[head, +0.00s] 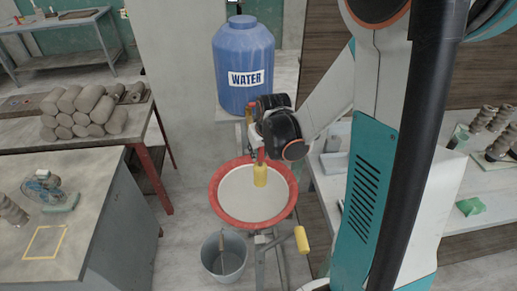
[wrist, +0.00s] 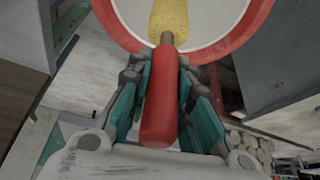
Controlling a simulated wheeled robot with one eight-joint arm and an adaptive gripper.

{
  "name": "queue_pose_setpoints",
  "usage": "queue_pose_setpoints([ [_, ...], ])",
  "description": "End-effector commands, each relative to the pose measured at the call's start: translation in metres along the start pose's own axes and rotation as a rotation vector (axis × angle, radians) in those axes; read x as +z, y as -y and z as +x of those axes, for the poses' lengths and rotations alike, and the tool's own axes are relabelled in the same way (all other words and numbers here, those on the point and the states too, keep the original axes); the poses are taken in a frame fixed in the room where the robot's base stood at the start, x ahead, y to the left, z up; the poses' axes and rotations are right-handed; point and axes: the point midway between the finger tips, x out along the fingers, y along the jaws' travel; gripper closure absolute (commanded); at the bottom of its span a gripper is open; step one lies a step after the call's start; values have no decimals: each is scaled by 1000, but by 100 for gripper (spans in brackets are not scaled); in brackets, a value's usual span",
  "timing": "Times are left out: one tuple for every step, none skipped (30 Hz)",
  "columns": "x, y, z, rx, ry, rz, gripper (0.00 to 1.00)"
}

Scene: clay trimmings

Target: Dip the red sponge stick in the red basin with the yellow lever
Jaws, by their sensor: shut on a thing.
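The red basin (head: 218,205) has a wide red rim and a pale inside, and stands on a stand in the middle of the head view. A yellow lever (head: 301,239) sticks out at its lower right. My gripper (wrist: 162,100) is shut on the red handle of the sponge stick (wrist: 160,113). The stick's yellow sponge end (head: 260,175) points down over the pale inside of the basin. I cannot tell whether the sponge touches what is inside. The basin's red rim also shows in the wrist view (wrist: 262,20). My arm partly hides the top of the stick in the head view.
A blue water barrel (head: 243,62) stands behind the basin. A grey bucket (head: 224,256) stands on the floor in front of it. A worktable (head: 75,230) is at the left, with stacked clay rolls (head: 88,108) behind. A shelf (head: 470,215) is at the right.

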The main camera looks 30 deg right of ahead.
Motion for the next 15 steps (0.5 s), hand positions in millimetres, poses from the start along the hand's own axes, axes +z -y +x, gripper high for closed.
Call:
queue_pose_setpoints([
  [3,0,7,0,0,0,100],
  [4,0,10,0,0,0,100],
  [6,0,13,0,0,0,100],
  [7,0,16,0,0,0,100],
  [8,0,18,0,0,0,100],
  [9,0,21,0,0,0,100],
  [10,0,24,0,0,0,100],
  [11,0,26,0,0,0,100],
  [12,0,30,0,0,0,100],
  [13,0,32,0,0,0,100],
  [14,0,35,0,0,0,100],
  [16,0,39,0,0,0,100],
  [17,0,41,0,0,0,100],
  [18,0,44,0,0,0,100],
  [20,0,47,0,0,0,100],
])
